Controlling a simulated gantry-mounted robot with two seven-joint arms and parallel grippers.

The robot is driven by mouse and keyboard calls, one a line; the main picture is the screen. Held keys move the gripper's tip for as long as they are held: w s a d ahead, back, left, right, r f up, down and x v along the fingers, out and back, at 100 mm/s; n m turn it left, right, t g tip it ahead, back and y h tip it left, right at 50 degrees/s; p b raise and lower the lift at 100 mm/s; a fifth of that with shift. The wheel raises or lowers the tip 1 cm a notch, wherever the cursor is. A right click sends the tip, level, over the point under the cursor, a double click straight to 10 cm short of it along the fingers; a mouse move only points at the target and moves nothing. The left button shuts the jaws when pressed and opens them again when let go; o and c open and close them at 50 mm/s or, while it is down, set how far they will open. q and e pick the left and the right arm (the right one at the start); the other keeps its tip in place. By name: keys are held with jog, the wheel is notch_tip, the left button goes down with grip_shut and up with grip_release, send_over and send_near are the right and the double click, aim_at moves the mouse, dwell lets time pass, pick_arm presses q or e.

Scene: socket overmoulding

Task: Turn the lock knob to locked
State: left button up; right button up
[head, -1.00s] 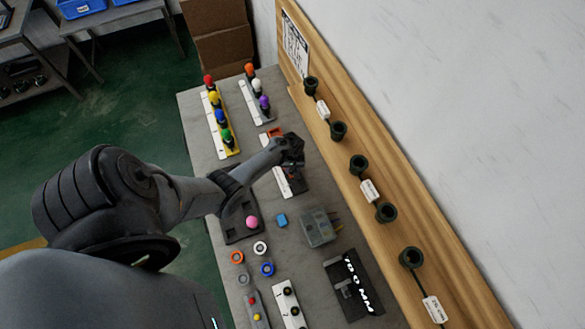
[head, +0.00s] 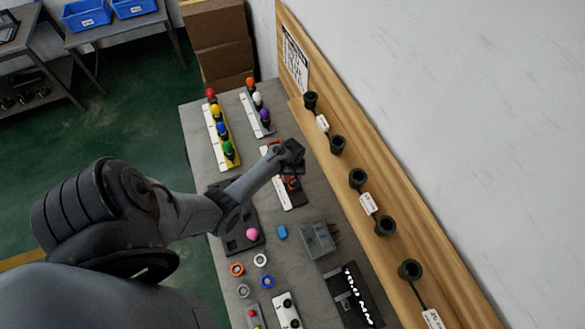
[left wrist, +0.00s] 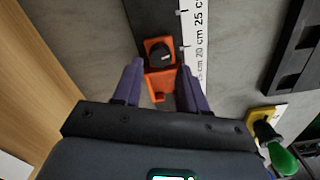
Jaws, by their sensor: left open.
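In the left wrist view, a black round knob (left wrist: 160,53) with a pale mark sits on an orange slider (left wrist: 158,84) on a rail beside a white centimetre scale (left wrist: 196,40). My left gripper (left wrist: 157,72) has two purple fingers, open and apart on either side of the orange part's lower end. The knob lies just beyond the fingertips, and nothing is held. In the head view my left gripper (head: 290,152) hangs over the far end of the scale fixture (head: 288,199), hiding part of it. My right gripper is not in view.
Racks with coloured knobs (head: 218,137) stand behind the fixture. A wooden wall board (head: 340,170) with black sockets borders the right.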

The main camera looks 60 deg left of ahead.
pick_arm(q)
notch_tip(320, 180, up, 7)
jog(key=shift+f+p, duration=0.15)
jog(key=shift+p, duration=0.3)
